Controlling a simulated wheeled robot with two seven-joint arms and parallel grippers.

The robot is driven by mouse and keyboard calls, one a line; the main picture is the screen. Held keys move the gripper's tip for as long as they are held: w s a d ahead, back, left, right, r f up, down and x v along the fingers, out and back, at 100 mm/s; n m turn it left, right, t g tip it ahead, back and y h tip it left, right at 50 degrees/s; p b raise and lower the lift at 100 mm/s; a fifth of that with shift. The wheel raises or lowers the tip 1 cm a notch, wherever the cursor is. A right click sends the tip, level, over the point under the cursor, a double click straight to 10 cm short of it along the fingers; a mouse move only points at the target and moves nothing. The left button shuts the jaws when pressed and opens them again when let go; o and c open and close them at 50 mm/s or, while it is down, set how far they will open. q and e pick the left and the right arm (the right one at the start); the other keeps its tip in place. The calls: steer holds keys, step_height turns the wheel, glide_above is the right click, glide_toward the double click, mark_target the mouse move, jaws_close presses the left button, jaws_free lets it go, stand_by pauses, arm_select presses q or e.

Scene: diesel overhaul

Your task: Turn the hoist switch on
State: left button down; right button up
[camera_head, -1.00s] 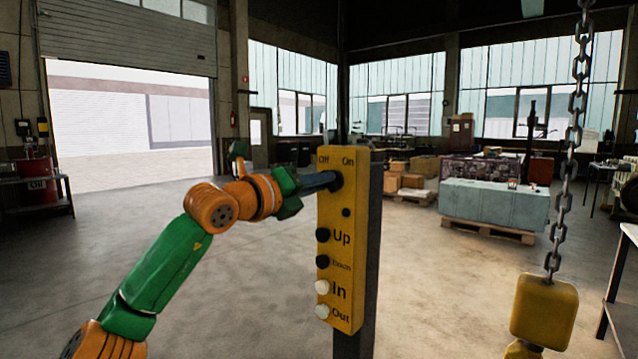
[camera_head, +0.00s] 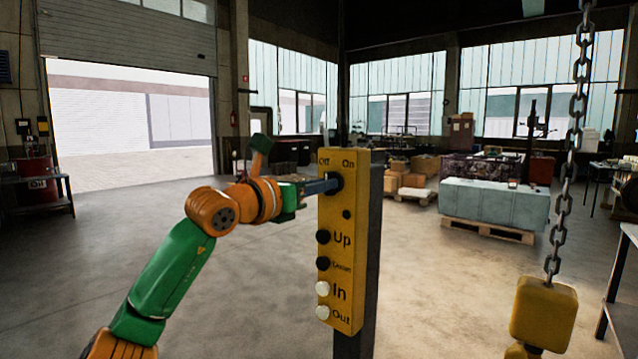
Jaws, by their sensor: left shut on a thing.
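The yellow hoist control box (camera_head: 347,285) is fixed to a dark post in the middle of the view. At its top is the dark hoist switch (camera_head: 335,182), below the "Off" and "On" labels. My left gripper (camera_head: 326,186) reaches in from the left with its fingers at the switch, shut on it. The fingers partly hide the switch, so I cannot tell which label it points to. Below are a small dark button, black "Up" and lower black buttons, and white "In" and "Out" buttons. My right gripper is not in view.
A hoist chain (camera_head: 565,190) with a yellow hook block (camera_head: 543,312) hangs at the right. A pale blue block (camera_head: 493,207) rests on a pallet behind. A table edge shows at far right. The floor left of the post is clear.

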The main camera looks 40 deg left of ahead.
arm_select(q)
steer(key=shift+r+m+p, duration=0.1)
steer(key=shift+m+p, duration=0.9)
steer(key=shift+m, duration=3.6)
steer(key=c, duration=1.1)
jaws_free()
steer(key=o, duration=0.3)
steer(key=shift+w, duration=0.1)
